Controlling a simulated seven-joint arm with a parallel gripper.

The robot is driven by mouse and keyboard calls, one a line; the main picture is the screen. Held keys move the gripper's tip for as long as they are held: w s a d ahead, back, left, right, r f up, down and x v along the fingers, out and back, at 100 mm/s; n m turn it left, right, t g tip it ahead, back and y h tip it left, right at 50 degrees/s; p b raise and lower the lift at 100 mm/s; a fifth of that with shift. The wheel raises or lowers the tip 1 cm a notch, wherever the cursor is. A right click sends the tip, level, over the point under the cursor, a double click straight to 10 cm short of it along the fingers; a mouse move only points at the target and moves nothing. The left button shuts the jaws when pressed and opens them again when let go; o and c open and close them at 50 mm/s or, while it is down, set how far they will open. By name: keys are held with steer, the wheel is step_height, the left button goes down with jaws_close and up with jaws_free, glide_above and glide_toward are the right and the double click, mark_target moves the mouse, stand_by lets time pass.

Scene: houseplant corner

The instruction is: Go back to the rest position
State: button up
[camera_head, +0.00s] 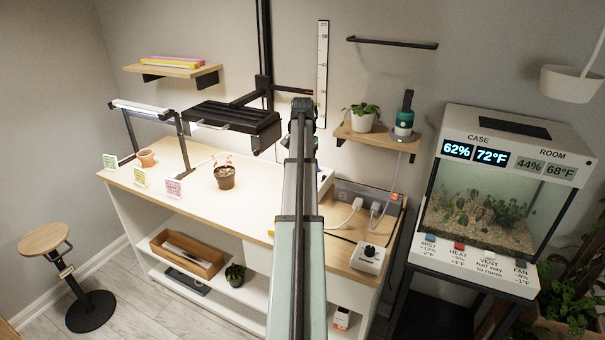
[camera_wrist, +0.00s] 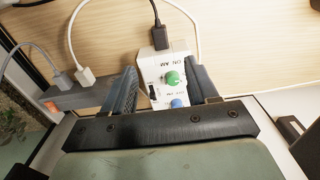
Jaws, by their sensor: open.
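My gripper (camera_wrist: 167,92) is open in the wrist view, its two dark fingers spread apart. Between and beyond the fingers lies a white control box (camera_wrist: 152,65) with a green knob (camera_wrist: 174,79) and a blue button (camera_wrist: 179,103). I cannot tell from this view whether the fingers touch the box. In the head view my arm rises through the middle of the picture, over the bench, and its far end is near the black shelf; the fingers are hidden there.
The wooden bench (camera_head: 201,194) holds a potted plant (camera_head: 225,176) and small cards. A white box with a dark knob (camera_head: 369,257) sits at its right, near a power strip (camera_head: 366,195) with cables. A terrarium (camera_head: 485,205) stands right, a stool (camera_head: 45,239) left.

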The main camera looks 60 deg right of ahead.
steer(key=shift+r, duration=0.35)
steer(key=shift+a, duration=0.1)
